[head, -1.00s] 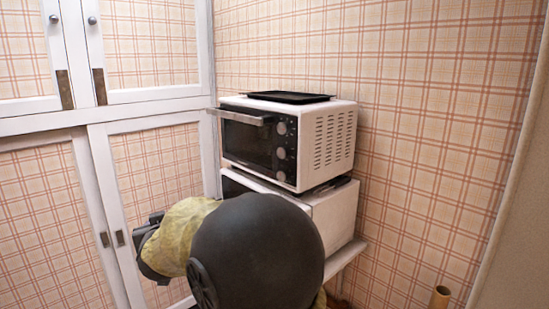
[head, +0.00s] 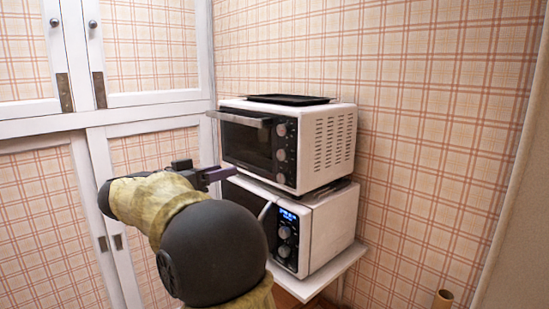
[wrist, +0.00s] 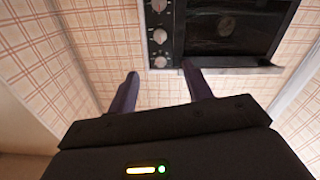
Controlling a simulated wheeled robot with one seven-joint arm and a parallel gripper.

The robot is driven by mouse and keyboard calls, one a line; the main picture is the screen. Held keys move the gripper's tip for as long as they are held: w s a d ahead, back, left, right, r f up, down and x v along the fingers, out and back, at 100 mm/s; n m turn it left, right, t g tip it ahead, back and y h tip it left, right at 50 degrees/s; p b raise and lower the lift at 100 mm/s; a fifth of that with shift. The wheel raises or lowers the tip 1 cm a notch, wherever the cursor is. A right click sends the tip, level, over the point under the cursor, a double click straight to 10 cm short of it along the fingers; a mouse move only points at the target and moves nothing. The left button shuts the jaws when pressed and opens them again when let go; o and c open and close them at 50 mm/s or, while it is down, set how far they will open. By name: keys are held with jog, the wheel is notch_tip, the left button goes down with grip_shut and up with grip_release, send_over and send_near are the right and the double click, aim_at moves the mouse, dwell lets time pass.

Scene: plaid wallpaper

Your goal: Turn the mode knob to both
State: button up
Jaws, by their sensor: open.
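A white toaster oven (head: 325,145) stands on top of a microwave. Its dark control strip has three round knobs: upper (head: 281,130), middle (head: 281,154) and lower (head: 281,178). Their labels are too small to read, so I cannot tell which is the mode knob or where it points. My gripper (head: 222,174) is open and empty, in front of the oven's lower left part. In the wrist view, the oven looks upside down. My spread fingers (wrist: 165,84) point toward the knob by the handle end (wrist: 160,62), apart from it.
The oven's door handle (wrist: 235,69) juts out beside the knobs. A black tray (head: 288,99) lies on the oven. The microwave (head: 335,222), with a lit blue display, sits on a white shelf (head: 320,277) below. White cabinets (head: 150,105) stand left.

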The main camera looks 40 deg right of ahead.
aim_at(280, 155)
jog(key=d+p, duration=0.1)
jog(key=d, duration=0.4)
jog(key=w+d+p, duration=0.1)
jog(key=d, duration=1.1)
jog(key=shift+w+d+p, duration=0.2)
jog(key=shift+d+p, duration=0.05)
jog(key=shift+p, duration=0.15)
jog(key=c, duration=1)
